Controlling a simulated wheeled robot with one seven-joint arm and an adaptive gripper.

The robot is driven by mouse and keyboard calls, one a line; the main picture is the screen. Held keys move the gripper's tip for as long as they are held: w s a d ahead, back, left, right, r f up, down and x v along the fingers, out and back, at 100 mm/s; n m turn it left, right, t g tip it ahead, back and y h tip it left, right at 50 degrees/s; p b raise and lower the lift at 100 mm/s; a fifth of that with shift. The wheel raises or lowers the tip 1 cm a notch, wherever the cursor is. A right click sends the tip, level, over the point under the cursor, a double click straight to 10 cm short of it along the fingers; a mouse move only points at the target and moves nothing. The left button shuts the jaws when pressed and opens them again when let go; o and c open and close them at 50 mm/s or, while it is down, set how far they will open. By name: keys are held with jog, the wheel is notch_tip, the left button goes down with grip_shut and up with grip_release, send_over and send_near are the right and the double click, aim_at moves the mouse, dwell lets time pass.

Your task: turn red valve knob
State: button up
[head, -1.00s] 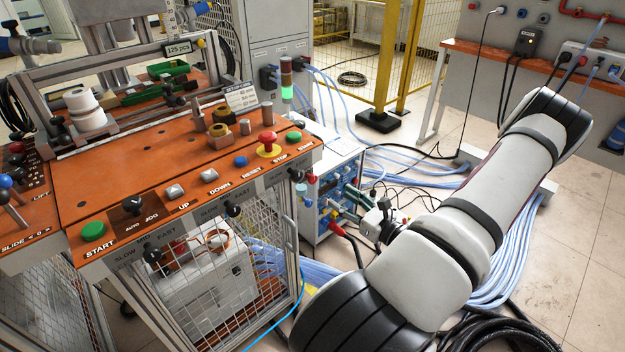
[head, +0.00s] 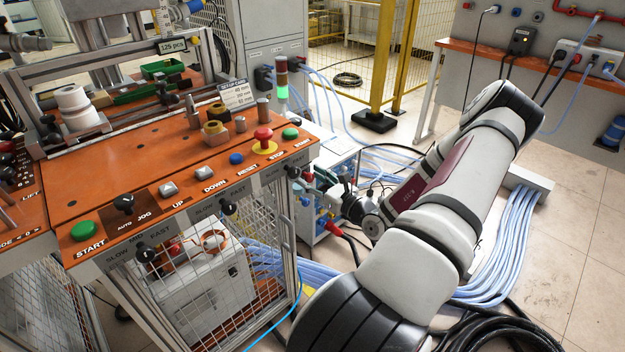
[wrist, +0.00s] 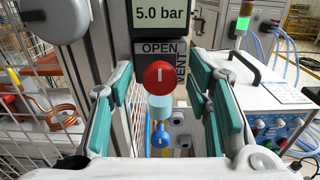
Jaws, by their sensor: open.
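The red valve knob (wrist: 159,75) is round with a white vertical bar on its face. In the wrist view it sits upright in the middle, just under an "OPEN" label (wrist: 160,48), with "VENT" written beside it. My gripper (wrist: 160,92) is open, with its teal-padded fingers to the left and right of the knob in the picture. Clear gaps show on both sides, and I see no contact. In the head view my gripper (head: 328,186) is beside the bench's right corner, partly hidden by my wrist; the knob is not clear there.
A pale blue part (wrist: 160,106) and a blue knob (wrist: 160,138) sit below the red knob. A "5.0 bar" display (wrist: 160,15) is above. A grey post stands at left, and a white instrument box (wrist: 262,95) at right. The orange bench (head: 130,165) carries a red stop button (head: 264,136).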

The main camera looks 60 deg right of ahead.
grip_shut()
jog(key=shift+m+p, duration=0.3)
jog(key=shift+p, duration=0.1)
jog(key=m+p, duration=0.2)
jog(key=m, duration=0.1)
jog(key=shift+r+p, duration=0.15)
jog(key=shift+p, duration=0.15)
jog(key=m+p, duration=0.3)
jog(key=m, duration=0.2)
jog(key=shift+d, duration=0.1)
jog(key=m+p, duration=0.1)
jog(key=m, duration=0.1)
jog(key=m+p, duration=0.1)
jog(key=m, duration=0.1)
jog(key=shift+s+f+m, duration=0.1)
jog(key=shift+f+m, duration=0.1)
jog(key=shift+m, duration=0.2)
jog(key=shift+f+m+p, duration=0.15)
jog(key=shift+m+p, duration=0.4)
jog(key=shift+m, duration=1.65)
